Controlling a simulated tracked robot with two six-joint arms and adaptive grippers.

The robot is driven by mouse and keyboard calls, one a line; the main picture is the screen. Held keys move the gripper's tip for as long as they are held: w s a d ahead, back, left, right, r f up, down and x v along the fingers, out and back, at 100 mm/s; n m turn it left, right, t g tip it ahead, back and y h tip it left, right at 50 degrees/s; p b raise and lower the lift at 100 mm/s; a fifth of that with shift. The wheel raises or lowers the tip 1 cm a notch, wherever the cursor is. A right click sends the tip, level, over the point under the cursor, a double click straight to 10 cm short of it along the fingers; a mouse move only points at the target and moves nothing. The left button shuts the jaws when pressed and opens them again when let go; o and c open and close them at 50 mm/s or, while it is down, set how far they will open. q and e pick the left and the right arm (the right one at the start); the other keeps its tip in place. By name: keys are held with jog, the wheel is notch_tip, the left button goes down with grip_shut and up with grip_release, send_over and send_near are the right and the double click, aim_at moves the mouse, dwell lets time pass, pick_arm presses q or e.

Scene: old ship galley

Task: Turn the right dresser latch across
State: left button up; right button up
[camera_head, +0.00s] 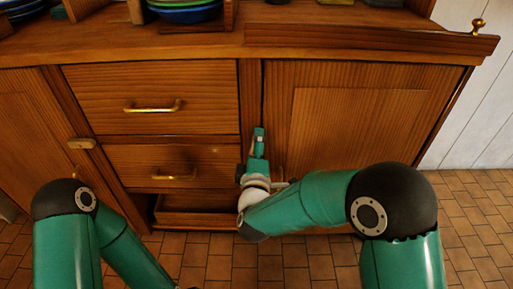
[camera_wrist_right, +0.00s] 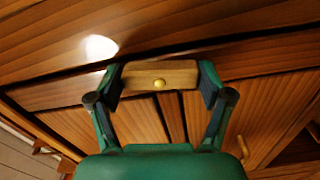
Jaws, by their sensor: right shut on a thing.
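The right dresser latch is a small wooden block (camera_wrist_right: 160,77) with a round brass pin in its middle, seen in the right wrist view. It sits between the two fingers of my right gripper (camera_wrist_right: 160,84), which is shut on its two ends. In that picture the block lies nearly level. In the head view my right gripper (camera_head: 259,138) is at the upright between the drawers and the right door (camera_head: 365,125), and it hides the latch. The right door looks closed. My left arm shows at the lower left, but its gripper is out of view.
Two drawers with brass handles, an upper (camera_head: 150,105) and a lower (camera_head: 170,176), are left of my right gripper. Another wooden latch (camera_head: 82,143) is by the left door. The dresser top (camera_head: 150,43) overhangs the front. Tiled floor (camera_head: 300,262) lies below.

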jog(key=shift+f+m+b, duration=0.15)
jog(key=shift+m+b, duration=1.2)
jog(key=shift+m, duration=1.3)
jog(key=shift+f+m+b, duration=0.15)
jog(key=shift+m+b, duration=1.2)
jog(key=shift+m, duration=1.25)
jog(key=shift+f+m+b, duration=0.15)
jog(key=shift+m+b, duration=1.2)
jog(key=shift+m, duration=1.3)
jog(key=o, duration=1)
jog(key=shift+r, duration=0.1)
jog(key=shift+o, duration=0.4)
jog(key=shift+r, duration=0.15)
jog(key=shift+s+r, duration=0.1)
jog(key=shift+s, duration=0.05)
